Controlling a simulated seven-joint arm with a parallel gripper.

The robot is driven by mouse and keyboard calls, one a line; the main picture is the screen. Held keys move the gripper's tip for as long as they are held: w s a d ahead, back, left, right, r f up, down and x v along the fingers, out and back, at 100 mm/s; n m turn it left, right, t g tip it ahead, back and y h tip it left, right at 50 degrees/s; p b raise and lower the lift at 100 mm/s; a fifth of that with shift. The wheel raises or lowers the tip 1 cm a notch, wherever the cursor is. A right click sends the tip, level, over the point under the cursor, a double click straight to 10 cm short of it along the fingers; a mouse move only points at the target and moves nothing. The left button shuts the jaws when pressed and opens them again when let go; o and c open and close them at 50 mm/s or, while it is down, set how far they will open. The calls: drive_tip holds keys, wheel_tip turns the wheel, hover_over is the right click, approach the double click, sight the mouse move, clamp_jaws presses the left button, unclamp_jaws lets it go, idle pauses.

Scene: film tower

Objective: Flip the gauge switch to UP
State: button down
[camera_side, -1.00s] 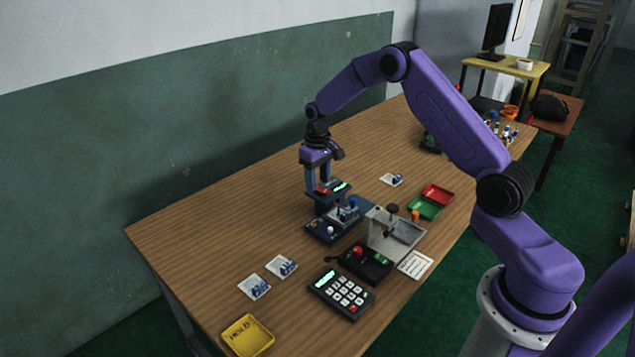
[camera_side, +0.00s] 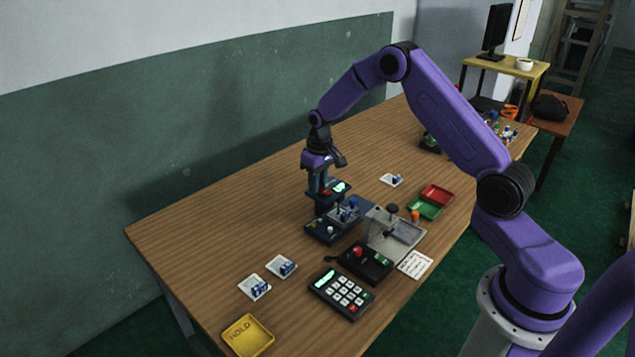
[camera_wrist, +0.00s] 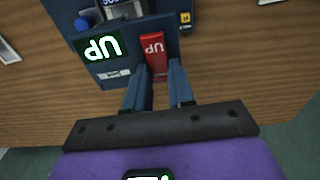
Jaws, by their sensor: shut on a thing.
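The gauge (camera_side: 313,194) is a dark blue unit standing on the table; in the wrist view its body (camera_wrist: 121,81) fills the upper middle. Its lit green display (camera_wrist: 101,47) reads UP, upside down in the picture. Beside it is a red switch lever (camera_wrist: 153,46), also marked UP. My gripper (camera_wrist: 159,73) reaches the lever with one finger on each side and is shut on its near end. In the side view my gripper (camera_side: 320,188) comes down over the gauge from above. The fingertips are small and partly hidden there.
A blue fixture (camera_side: 326,232) and a grey metal stand (camera_side: 381,246) are close in front.

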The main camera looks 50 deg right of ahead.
drive_tip(key=shift+s+r+t, duration=0.1)
drive_tip(key=shift+s+t, duration=0.15)
drive_tip(key=shift+t, duration=0.8)
drive_tip(key=shift+s+r+t, duration=0.1)
drive_tip(key=shift+s+t, duration=0.15)
drive_tip(key=shift+t, duration=0.8)
drive_tip(key=c, duration=1)
unclamp_jaws()
drive_tip(key=shift+o, duration=0.2)
drive_tip(key=v, duration=1.7)
drive_tip(key=shift+s, duration=0.25)
drive_tip(key=shift+a+r, duration=0.1)
drive_tip(key=shift+a, duration=0.05)
